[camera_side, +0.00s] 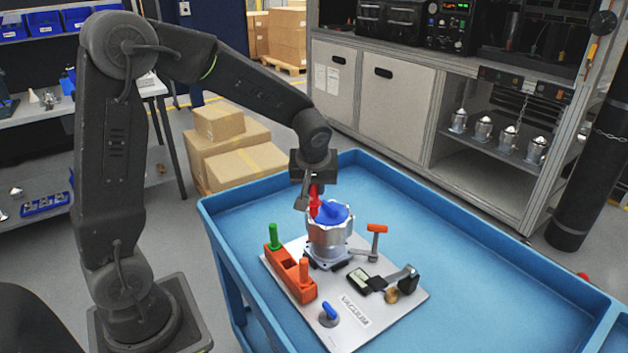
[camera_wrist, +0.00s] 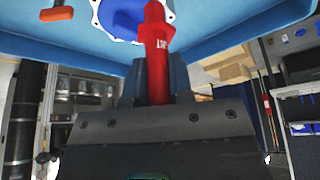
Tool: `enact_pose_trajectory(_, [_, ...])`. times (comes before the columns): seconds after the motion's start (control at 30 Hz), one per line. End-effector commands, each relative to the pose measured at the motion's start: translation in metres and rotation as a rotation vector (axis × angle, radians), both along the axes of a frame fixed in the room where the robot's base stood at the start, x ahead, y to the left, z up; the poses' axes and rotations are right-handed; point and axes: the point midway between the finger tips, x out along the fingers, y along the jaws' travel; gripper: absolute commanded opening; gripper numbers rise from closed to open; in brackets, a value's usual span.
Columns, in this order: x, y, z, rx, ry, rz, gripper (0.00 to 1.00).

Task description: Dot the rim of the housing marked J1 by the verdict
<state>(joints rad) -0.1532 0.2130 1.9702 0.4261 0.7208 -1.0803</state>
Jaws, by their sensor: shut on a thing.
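A silver machined housing (camera_side: 328,243) stands upright on a light fixture plate, with a blue piece (camera_side: 333,213) over its top opening. No J1 mark can be read on it. My gripper (camera_side: 313,188) is above the housing, shut on a red marker (camera_side: 314,205) that points down at the left part of the rim. The red marker (camera_wrist: 157,50) shows between the fingers in the wrist view, its far end over the housing's blue top (camera_wrist: 122,16). I cannot tell whether its tip touches the rim. A green marker (camera_side: 273,237) stands in an orange block (camera_side: 287,270) left of the housing.
The plate (camera_side: 350,318) carries a blue handle (camera_side: 329,311), a VACUUM label, a small dark gauge (camera_side: 359,279) whose reading is illegible, and an orange-handled clamp (camera_side: 377,229) right of the housing. A blue tray (camera_side: 455,265) surrounds it, clear at right. Several similar housings sit on a back shelf.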

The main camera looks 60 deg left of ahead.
Motion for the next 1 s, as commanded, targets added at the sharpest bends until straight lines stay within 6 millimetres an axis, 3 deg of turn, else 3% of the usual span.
enact_pose_trajectory(1.0, [0.0000, 0.0001, -0.0059, 0.000, 0.000, 0.000, 0.00])
